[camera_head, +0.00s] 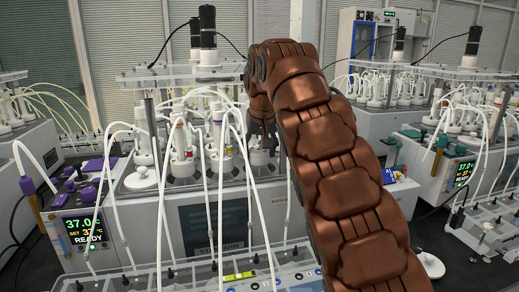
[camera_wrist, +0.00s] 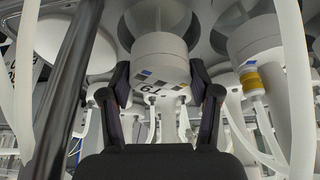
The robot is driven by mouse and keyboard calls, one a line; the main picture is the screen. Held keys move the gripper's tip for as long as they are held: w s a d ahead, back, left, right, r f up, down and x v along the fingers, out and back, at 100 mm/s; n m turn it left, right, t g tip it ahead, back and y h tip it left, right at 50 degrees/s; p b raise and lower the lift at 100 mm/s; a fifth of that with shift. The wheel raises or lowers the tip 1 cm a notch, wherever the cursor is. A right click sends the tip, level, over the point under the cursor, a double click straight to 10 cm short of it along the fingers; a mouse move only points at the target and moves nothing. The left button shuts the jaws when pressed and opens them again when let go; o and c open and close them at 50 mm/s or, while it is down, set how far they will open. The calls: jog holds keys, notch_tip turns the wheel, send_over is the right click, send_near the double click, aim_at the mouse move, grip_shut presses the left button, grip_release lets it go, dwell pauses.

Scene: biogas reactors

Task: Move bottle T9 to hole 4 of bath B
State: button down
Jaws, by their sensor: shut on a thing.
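In the wrist view, a white cylindrical bottle top (camera_wrist: 160,48) sits between the two fingers of my gripper (camera_wrist: 165,95). It bears a tag with dark and coloured squares and upside-down writing that looks like T9. The fingers are shut on it from both sides. In the head view, my gripper (camera_head: 264,135) is small and partly hidden by my arm, over the right part of the middle bath (camera_head: 180,215). The bottle is hard to make out there. Whether it is seated in a hole or lifted, I cannot tell. Hole numbers are not legible.
Several white-capped bottles with tubes crowd the middle bath. A display (camera_head: 82,228) reads 37.0, READY. White tubes arch down to a clear rack (camera_head: 200,278) in front. Another bath (camera_head: 425,165) stands at right. A white lid (camera_head: 142,179) lies on the bath's left.

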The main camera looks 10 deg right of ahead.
dwell(0.3)
jog(key=shift+c, duration=0.9)
grip_release()
jog(key=shift+f, duration=0.1)
